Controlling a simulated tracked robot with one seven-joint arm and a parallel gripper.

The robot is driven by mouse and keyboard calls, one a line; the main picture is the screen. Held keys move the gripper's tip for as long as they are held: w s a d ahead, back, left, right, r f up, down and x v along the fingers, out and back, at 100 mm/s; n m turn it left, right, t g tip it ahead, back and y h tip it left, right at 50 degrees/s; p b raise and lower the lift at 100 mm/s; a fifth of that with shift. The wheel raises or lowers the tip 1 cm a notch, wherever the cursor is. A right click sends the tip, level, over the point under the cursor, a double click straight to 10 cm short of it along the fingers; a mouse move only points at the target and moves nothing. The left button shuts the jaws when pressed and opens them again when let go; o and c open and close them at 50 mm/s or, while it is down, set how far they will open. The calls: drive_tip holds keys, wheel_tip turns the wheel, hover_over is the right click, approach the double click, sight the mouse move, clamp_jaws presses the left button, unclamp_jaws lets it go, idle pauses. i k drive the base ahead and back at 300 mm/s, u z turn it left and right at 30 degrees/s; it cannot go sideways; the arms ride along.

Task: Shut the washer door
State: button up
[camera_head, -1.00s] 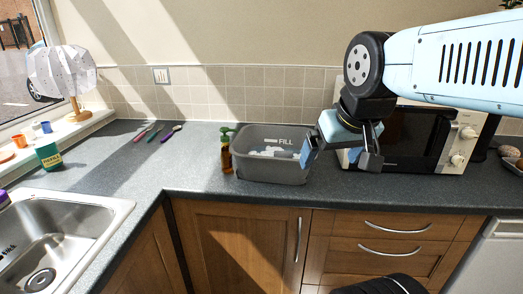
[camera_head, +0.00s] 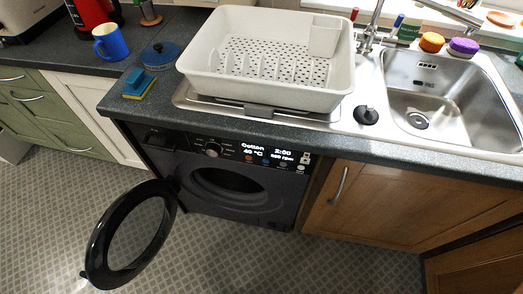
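The washer (camera_head: 265,208) is a black front-loader under the worktop, with a lit display reading Cotton 40 °C. Its round door (camera_head: 92,240), a glossy black ring with a clear middle, stands wide open. It is hinged on the left side of the opening and swung out over the floor. The drum opening (camera_head: 228,187) is uncovered and dark inside. My gripper is not in view now, so its state does not show.
The tiled floor (camera_head: 215,262) in front of the washer is clear apart from the door. A white dish rack (camera_head: 205,84) stands on the worktop above, beside the sink (camera_head: 455,98). A blue mug (camera_head: 110,42) and a sponge (camera_head: 138,85) lie left. A wooden cupboard (camera_head: 390,205) stands right of the washer.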

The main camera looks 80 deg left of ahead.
sight(132, 232)
drive_tip(key=u, duration=0.2)
drive_tip(key=k, duration=3.15)
drive_tip(key=u, duration=1.7)
drive_tip(key=i, duration=1)
drive_tip(key=u, duration=0.1)
